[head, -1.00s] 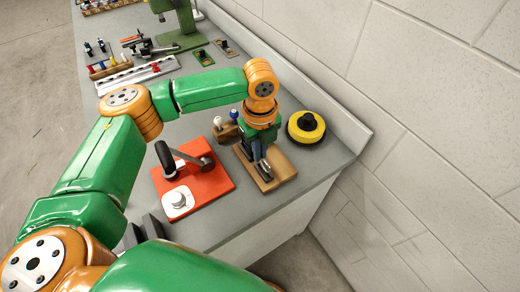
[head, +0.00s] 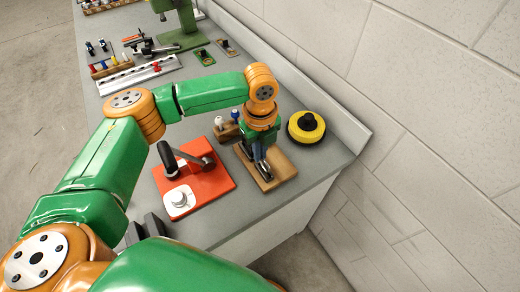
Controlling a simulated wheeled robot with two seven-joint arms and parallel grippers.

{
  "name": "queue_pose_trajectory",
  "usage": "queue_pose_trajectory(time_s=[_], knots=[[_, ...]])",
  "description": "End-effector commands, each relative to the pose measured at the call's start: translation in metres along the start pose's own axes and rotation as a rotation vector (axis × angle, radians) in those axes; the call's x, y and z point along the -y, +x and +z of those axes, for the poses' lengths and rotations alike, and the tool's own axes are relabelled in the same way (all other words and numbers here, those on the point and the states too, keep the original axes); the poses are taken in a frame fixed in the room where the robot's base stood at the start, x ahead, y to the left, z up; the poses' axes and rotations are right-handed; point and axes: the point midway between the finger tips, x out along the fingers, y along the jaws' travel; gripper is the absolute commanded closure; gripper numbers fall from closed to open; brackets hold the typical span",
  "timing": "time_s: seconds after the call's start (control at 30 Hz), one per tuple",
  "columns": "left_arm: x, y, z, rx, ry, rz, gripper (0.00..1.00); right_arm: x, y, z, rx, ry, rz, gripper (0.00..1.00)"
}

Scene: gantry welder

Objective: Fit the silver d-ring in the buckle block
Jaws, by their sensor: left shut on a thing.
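The buckle block (head: 283,167) is a tan wooden block on the grey bench, near its right front corner. My left gripper (head: 264,170) points down over the block, its fingertips close to the block's top. It is shut on a small piece, taken to be the silver d-ring, which is too small and too covered by the fingers to make out. Whether the piece touches the block or sits in it cannot be told. My right gripper is not in view.
A red plate with a black-handled lever (head: 215,183) lies left of the block. A yellow and black round thing (head: 306,127) stands to its right, near the wall. A small rack with white and blue pegs (head: 226,134) stands behind. Tools and a green machine (head: 183,30) fill the far bench.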

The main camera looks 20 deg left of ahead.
Motion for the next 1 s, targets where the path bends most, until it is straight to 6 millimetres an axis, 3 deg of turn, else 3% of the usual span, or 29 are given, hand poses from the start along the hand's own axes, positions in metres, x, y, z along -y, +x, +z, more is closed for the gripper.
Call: queue_pose_trajectory(time_s=[0.7,0.8,0.87,1.0], knots=[[0.0,0.016,0.0,0.0,0.0,0.001,1.0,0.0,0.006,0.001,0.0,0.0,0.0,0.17],[0.0,0.016,0.0,0.0,0.0,0.001,0.72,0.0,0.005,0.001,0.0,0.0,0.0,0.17],[0.0,0.016,0.0,0.0,0.0,0.001,0.59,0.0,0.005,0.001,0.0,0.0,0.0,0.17],[0.0,0.016,0.0,0.0,0.0,0.001,0.59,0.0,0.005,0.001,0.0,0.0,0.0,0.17]])
